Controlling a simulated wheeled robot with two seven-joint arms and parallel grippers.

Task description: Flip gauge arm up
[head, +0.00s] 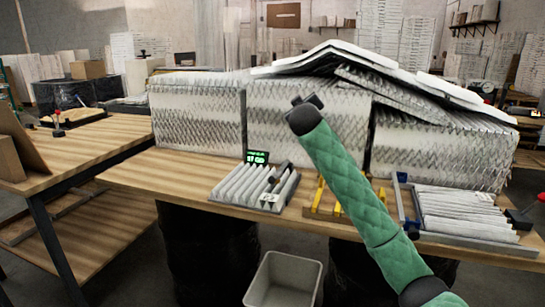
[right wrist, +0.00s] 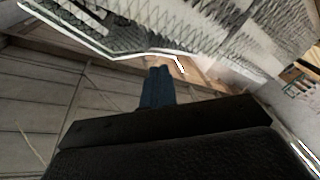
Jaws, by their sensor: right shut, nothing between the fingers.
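A small gauge with a lit green display (head: 257,157) stands at the back of a grey tray of white pleated filter (head: 250,187) on the bench. A dark slanted bar (head: 277,178), which looks like the gauge arm, lies over the right part of the pleats; whether it touches them is too small to tell. My right gripper (head: 304,102) is at the end of the green-sleeved arm, above and right of the gauge, in front of the stacked filters. It is shut and empty, apart from the gauge. My left gripper is out of view.
Tall filter stacks (head: 194,115) fill the back of the bench, with loose white sheets on top. Yellow bars (head: 316,198), a blue upright fixture (head: 399,200) and another filter tray (head: 470,213) stand to the right. A grey bin (head: 284,281) is below.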

